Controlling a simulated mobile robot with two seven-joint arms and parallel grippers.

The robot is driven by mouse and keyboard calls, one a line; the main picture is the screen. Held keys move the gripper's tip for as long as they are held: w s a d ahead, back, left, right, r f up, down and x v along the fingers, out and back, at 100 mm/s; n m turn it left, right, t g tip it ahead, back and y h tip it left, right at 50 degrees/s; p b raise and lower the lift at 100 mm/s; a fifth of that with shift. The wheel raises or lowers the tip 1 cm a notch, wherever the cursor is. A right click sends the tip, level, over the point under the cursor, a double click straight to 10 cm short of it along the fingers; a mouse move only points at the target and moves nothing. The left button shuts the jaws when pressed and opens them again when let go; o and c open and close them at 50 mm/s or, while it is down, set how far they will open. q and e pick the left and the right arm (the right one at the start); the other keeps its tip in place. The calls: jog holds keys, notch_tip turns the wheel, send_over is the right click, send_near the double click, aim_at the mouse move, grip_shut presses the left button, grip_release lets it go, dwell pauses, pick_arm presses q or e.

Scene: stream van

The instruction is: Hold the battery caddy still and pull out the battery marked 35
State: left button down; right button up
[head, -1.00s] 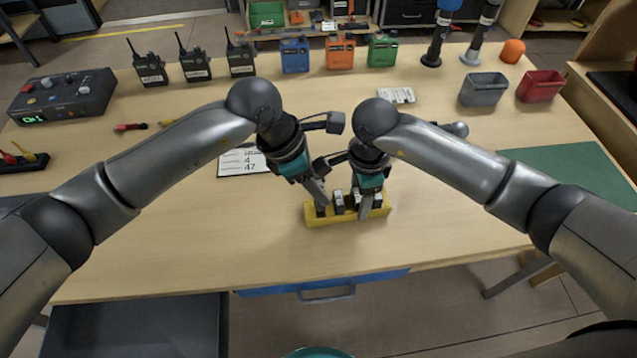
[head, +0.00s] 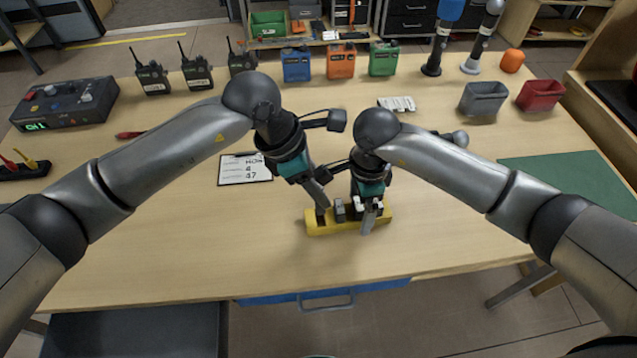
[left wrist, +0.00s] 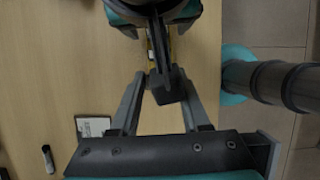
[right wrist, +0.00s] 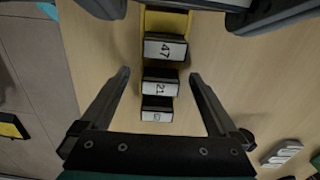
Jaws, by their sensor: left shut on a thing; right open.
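The yellow battery caddy (head: 325,228) stands on the table in front of me, below both grippers. My left gripper (head: 321,205) is shut on the caddy's left end; the left wrist view shows only a strip of yellow beyond its fingers. In the right wrist view the caddy (right wrist: 158,20) holds a battery marked 47 (right wrist: 165,49), one marked 21 (right wrist: 160,87) and a smaller-looking one (right wrist: 157,113) whose mark I cannot read. My right gripper (right wrist: 160,75) is open over the caddy, its fingers on either side of the row. I cannot make out a mark 35.
A white card (head: 245,169) lies left of the caddy. Several radios (head: 197,72) and coloured packs (head: 341,62) stand at the back. Grey (head: 483,98) and red (head: 540,95) bins are at the right. The table's front edge is close; the table around the caddy is clear.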

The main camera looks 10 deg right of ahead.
jog(key=shift+s+a, duration=0.1)
jog(key=r, duration=0.8)
jog(key=shift+w+a, duration=0.15)
jog(key=shift+w, duration=0.05)
